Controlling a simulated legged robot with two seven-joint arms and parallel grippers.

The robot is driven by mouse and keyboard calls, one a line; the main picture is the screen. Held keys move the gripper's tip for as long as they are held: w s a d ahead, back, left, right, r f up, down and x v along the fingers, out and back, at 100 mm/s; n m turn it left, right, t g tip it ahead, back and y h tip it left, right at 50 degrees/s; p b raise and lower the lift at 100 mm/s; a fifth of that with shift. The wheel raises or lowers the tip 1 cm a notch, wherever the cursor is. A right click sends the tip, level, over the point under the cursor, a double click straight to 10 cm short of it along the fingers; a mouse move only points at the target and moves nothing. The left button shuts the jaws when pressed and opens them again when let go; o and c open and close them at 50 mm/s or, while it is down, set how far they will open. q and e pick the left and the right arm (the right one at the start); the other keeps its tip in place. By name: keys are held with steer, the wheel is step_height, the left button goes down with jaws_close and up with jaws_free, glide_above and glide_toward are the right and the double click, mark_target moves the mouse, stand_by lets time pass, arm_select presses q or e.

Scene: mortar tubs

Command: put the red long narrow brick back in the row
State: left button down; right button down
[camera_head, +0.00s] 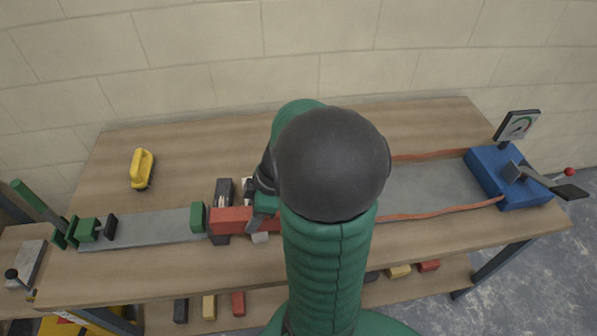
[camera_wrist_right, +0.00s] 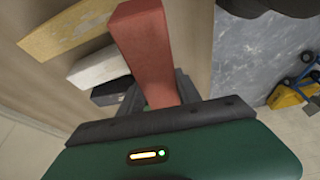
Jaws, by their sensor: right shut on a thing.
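The red long narrow brick (camera_head: 232,219) is at the middle left of the bench in the head view, just right of a green block (camera_head: 197,218). My right gripper (camera_head: 262,205) is shut on its right part; my dark wrist and green arm hide what is further right. In the right wrist view the red brick (camera_wrist_right: 145,45) sticks out from the gripper (camera_wrist_right: 165,98), above a white brick (camera_wrist_right: 98,68) and a dark brick (camera_wrist_right: 112,90). A dark brick (camera_head: 223,190) passes crosswise behind the red one. I cannot tell whether they touch. My left gripper is not in view.
A grey channel (camera_head: 155,230) with a green clamp (camera_head: 88,229) lies left. A blue box (camera_head: 510,177) with a gauge (camera_head: 518,125) and lever stands right, beside orange strips (camera_head: 440,213). A yellow tool (camera_head: 142,168) lies at back left. Several bricks lie on the lower shelf.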

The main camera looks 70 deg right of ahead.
steer(key=w+a+f+m, duration=0.1)
steer(key=w+a, duration=0.5)
steer(key=w+a+f+m+h, duration=0.1)
steer(key=w+a+m, duration=0.1)
steer(key=w+a, duration=0.4)
steer(key=w+a+f+m, duration=0.1)
steer(key=w+a, duration=0.5)
steer(key=a, duration=0.2)
steer(key=shift+w+a+m+t+h, duration=0.25)
steer(key=shift+w+m+t+h, duration=0.05)
steer(key=shift+h, duration=0.1)
steer(key=shift+w+a, duration=0.15)
